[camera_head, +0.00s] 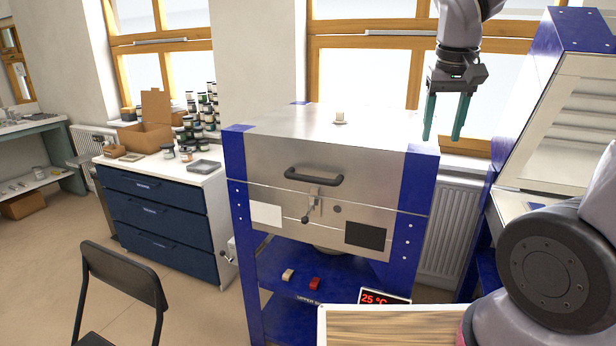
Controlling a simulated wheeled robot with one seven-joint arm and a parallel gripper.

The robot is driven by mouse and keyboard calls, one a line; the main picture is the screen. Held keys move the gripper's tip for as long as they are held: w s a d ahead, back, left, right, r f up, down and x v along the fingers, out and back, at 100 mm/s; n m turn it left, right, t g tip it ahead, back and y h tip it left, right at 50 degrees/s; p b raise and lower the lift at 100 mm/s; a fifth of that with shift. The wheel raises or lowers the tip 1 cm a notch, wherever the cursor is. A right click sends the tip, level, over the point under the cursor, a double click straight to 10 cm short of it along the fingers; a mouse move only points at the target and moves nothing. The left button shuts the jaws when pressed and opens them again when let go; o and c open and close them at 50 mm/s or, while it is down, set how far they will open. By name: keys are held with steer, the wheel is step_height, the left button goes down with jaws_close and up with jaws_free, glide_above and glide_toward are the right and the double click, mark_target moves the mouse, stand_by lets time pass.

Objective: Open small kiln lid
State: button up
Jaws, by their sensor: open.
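The small kiln (270,160) is a silver metal box on a blue stand in the middle of the view. Its lid is down, with a thin seam along the front. A dark curved handle (313,177) sits on the lid's front face. Below it, a small latch lever (314,205) hangs across the seam; I cannot tell if it is fastened. My gripper (443,136) points downward with two teal fingers apart and nothing between them. It is above and to the right of the handle, near the kiln's right corner, touching nothing that I can see.
A larger blue and silver kiln (560,130) stands at the right. A blue drawer cabinet (160,210) with jars is at the left. A black chair (125,275) stands front left. A wooden board (390,328) and a 25 °C display (384,298) are at the bottom.

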steer(key=w+a+f+n+h, duration=0.3)
steer(key=w+a+f+h, duration=0.1)
steer(key=w+f, duration=0.2)
steer(key=n+t, duration=1.2)
glide_toward(304, 179)
steer(key=x, duration=1.1)
steer(key=shift+c, duration=0.4)
jaws_close()
